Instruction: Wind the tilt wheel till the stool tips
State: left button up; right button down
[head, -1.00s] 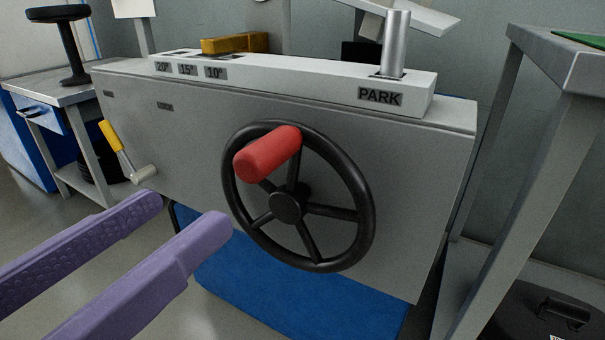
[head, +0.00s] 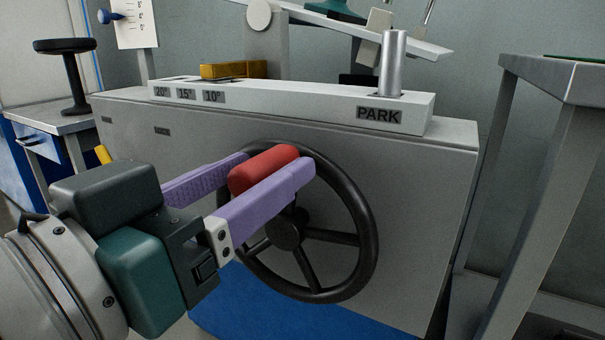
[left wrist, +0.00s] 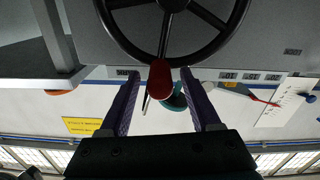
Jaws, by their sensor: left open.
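The tilt wheel (head: 361,205) is a black spoked handwheel on the front of a grey cabinet, with a red handle (head: 265,168) standing out near its upper left rim. My left gripper (head: 276,163) is open, its purple fingers on either side of the red handle. The left wrist view shows the handle (left wrist: 160,78) between the spread fingers; contact cannot be told. A tilted pale plate (head: 425,46) with a teal part (head: 335,10) stands above the cabinet, cut by the frame top. A black stool (head: 68,75) stands on a side table. My right gripper is not seen.
The cabinet top has a slotted rail (head: 300,101) marked 20°, 15°, 10° and PARK, with a yellow block (head: 233,70) and a metal pin (head: 392,65) at PARK. A grey metal table (head: 565,75) stands close on the right. A blue mat lies below.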

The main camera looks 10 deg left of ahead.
pick_arm(q)
jog(key=shift+c, duration=0.4)
grip_shut()
dwell(0.9)
